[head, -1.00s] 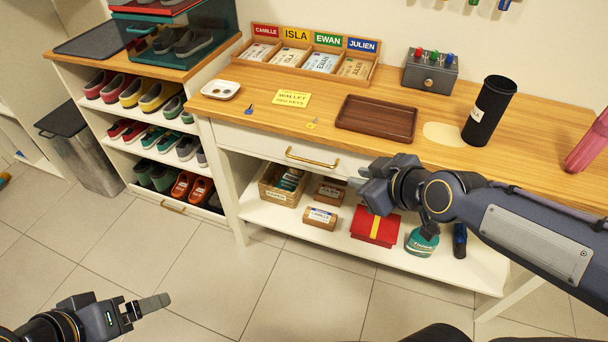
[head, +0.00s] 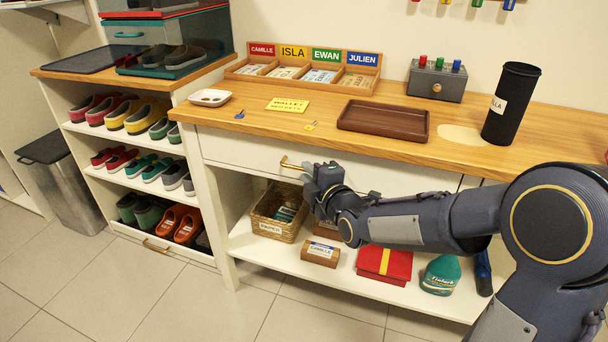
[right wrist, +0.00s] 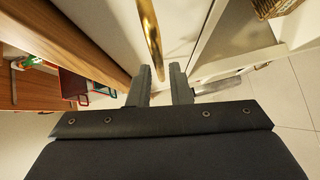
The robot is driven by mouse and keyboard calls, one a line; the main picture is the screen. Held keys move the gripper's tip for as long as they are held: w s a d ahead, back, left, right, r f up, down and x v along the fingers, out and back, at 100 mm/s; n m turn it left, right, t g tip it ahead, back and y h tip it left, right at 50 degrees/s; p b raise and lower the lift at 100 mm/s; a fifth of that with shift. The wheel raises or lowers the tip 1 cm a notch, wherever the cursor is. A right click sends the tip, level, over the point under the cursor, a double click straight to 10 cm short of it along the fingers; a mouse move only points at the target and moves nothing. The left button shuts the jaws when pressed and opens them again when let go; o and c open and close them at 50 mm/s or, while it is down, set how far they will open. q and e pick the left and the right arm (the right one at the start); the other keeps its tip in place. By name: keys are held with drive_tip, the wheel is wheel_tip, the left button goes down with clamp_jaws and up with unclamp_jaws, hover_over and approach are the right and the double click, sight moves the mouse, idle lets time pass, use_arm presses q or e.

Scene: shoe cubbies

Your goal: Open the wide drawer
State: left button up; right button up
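The wide drawer (head: 238,151) is a white front under the bench's wooden top, and it looks shut. Its brass bar handle (head: 290,163) shows at its left end in the head view; my right gripper (head: 308,172) hides the rest. In the right wrist view, the gripper (right wrist: 160,75) is open, and the brass handle (right wrist: 151,38) runs down so that its lower end shows between the two fingertips. I cannot tell whether the fingers touch it. My left gripper is out of view.
On the worktop stand a brown tray (head: 383,120), a black cylinder (head: 510,105) and a white dish (head: 210,97). The floor (head: 150,290) in front is clear.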

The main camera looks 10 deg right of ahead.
drive_tip(key=shift+x, duration=1.45)
clamp_jaws()
